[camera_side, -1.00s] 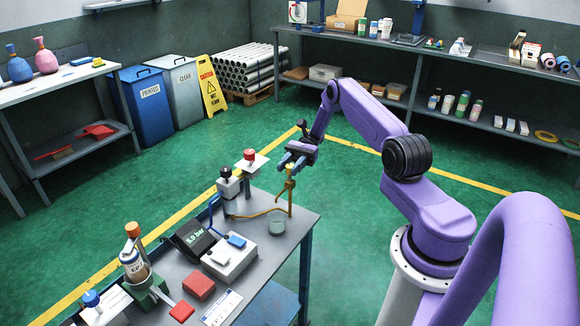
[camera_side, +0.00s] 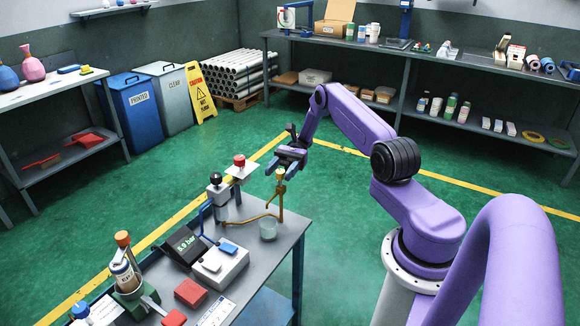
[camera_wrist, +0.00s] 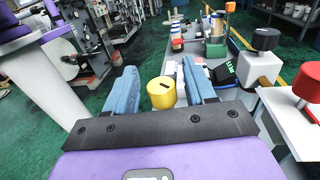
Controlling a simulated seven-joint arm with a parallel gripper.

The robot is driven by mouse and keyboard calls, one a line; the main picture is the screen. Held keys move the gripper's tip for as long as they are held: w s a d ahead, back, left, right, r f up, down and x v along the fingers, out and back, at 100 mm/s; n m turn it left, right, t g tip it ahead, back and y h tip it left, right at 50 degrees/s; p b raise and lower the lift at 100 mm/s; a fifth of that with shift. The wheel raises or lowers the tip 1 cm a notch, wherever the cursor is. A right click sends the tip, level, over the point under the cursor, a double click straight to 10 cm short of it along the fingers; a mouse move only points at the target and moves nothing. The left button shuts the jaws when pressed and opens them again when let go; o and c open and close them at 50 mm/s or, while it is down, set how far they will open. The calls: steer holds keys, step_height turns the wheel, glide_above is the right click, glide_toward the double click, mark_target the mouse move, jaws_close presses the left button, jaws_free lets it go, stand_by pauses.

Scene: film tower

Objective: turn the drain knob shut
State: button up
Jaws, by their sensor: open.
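A yellow knob (camera_side: 281,173) tops a brass pipe (camera_side: 281,200) at the far corner of the work table; I take it as the drain knob. In the wrist view the yellow knob (camera_wrist: 161,93) shows a dark slot mark on top and appears between my two blue fingers. My gripper (camera_side: 288,158) is open and empty. In the side view it is just above and slightly right of the knob; I cannot tell if they touch.
A red knob (camera_side: 239,160) on a white plate and a black knob (camera_side: 215,178) stand left of the pipe. A pressure display (camera_side: 185,244), a grey box (camera_side: 220,265) and red blocks (camera_side: 190,292) lie nearer. Floor right of the table is clear.

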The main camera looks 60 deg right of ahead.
mark_target(281, 171)
steer(key=shift+r, duration=0.4)
step_height(281, 171, up, 2)
steer(key=shift+r, duration=0.2)
steer(key=s+a+r, duration=0.2)
steer(key=s+r, duration=0.2)
steer(key=s, duration=0.2)
steer(key=s+a+r, duration=0.2)
steer(key=s+r, duration=0.3)
steer(key=s, duration=0.2)
steer(key=shift+a+r, duration=0.25)
steer(key=shift+a, duration=0.15)
steer(key=shift+s, duration=0.1)
